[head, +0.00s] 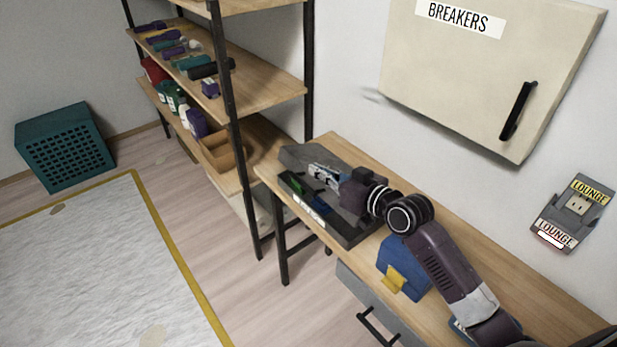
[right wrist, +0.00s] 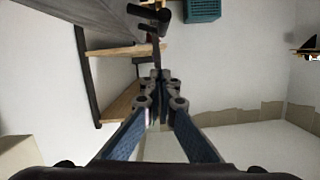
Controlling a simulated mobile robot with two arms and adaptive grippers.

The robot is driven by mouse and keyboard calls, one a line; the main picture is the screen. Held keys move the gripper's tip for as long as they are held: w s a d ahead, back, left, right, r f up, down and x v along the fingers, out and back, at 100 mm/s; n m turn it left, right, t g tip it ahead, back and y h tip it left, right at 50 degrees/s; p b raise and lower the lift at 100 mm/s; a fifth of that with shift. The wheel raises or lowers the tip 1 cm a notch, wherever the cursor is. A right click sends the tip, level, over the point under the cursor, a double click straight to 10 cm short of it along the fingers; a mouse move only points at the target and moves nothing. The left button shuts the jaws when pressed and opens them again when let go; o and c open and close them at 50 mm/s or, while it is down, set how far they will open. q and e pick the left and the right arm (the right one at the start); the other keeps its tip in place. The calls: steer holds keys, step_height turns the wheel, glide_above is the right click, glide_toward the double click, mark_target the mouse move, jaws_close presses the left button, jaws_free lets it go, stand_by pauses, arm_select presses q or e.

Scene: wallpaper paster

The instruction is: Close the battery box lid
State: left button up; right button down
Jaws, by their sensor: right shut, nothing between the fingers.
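The battery box is a dark open tray (head: 352,236) with a white label on its front, on the wooden workbench; green and dark items show inside. A grey panel (head: 297,156), which looks like its raised lid, stands behind the tray's left end. My right gripper (head: 318,177) is over the box, close in front of the panel; I cannot tell whether they touch. In the right wrist view its fingers (right wrist: 160,82) are together and empty, with a grey slab (right wrist: 95,14), probably the lid, at upper left. My arm and gripper hide part of the box. My left gripper is out of view.
A blue box with a yellow latch (head: 402,268) stands on the workbench (head: 480,235) right of the battery box. A loaded shelf rack (head: 270,75) stands left of the bench.

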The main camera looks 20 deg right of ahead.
mark_target(310, 181)
steer(key=f, duration=0.1)
steer(key=w+a+f, duration=0.1)
steer(key=w+f, duration=0.1)
steer(key=shift+w+a+f+p, duration=0.15)
steer(key=shift+a+f+p, duration=0.1)
steer(key=shift+p, duration=0.1)
steer(key=shift+f, duration=0.45)
steer(key=shift+a+f, duration=0.1)
arm_select(q)
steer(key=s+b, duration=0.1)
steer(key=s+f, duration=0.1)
steer(key=b, duration=0.1)
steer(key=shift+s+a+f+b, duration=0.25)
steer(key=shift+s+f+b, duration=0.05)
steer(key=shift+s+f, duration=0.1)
arm_select(e)
steer(key=s+a+f+n+h, duration=0.1)
steer(key=a+f+n, duration=0.1)
steer(key=f, duration=0.6)
steer(key=shift+s+a, duration=0.25)
steer(key=shift+a, duration=0.4)
